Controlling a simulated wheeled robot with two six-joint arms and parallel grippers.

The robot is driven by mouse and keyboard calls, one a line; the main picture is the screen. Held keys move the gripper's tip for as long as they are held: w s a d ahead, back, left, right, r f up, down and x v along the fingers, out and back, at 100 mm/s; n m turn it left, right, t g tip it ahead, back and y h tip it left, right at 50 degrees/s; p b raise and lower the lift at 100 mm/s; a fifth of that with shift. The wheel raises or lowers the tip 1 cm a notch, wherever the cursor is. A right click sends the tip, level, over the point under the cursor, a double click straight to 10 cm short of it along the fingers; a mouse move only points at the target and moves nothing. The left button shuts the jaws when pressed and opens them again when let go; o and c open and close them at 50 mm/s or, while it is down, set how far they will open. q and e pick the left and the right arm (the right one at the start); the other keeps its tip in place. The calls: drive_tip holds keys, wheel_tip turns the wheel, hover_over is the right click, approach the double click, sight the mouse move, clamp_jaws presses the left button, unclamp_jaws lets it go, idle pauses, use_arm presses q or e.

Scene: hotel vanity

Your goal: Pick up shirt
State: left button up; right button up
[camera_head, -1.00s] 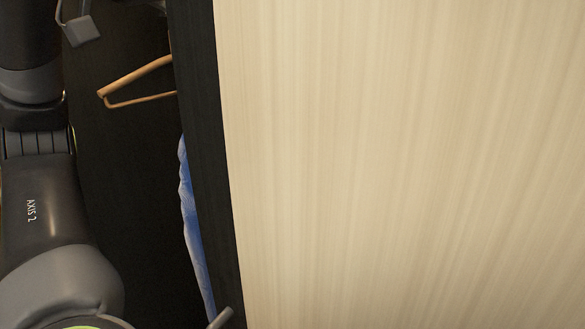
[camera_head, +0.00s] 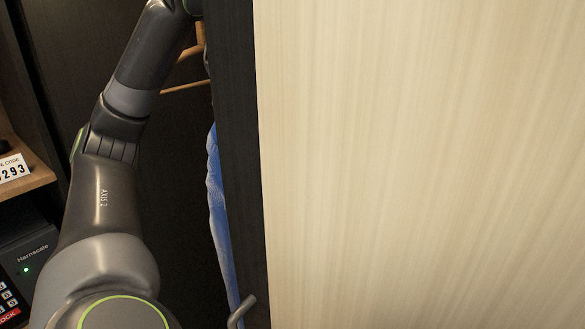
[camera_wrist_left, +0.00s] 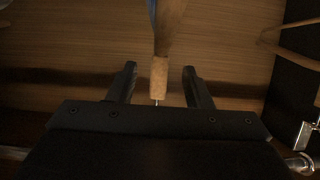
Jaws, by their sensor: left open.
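The blue shirt (camera_head: 218,200) hangs in a dark closet in the head view. Only a narrow strip of it shows beside the dark panel edge. My left gripper (camera_wrist_left: 159,68) is open in the left wrist view. A wooden hanger end (camera_wrist_left: 159,82) lies between its fingers in the picture, with gaps on both sides. A sliver of blue cloth (camera_wrist_left: 152,10) shows at the top beside this wood. In the head view my left arm reaches up into the closet and its gripper is out of frame. My right gripper is not in view.
A pale wood panel (camera_head: 420,160) with a dark edge fills the right of the head view. Another hanger (camera_head: 186,88) is partly behind my arm. A safe (camera_head: 30,255) and a wooden shelf (camera_head: 30,180) are at left. A metal handle (camera_head: 242,311) is low.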

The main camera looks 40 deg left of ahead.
use_arm(q)
drive_tip(key=x, duration=0.2)
drive_tip(key=shift+w+f+p, duration=0.15)
drive_tip(key=shift+w+p, duration=0.2)
drive_tip(key=shift+s, duration=0.15)
drive_tip(key=shift+c, duration=1)
clamp_jaws()
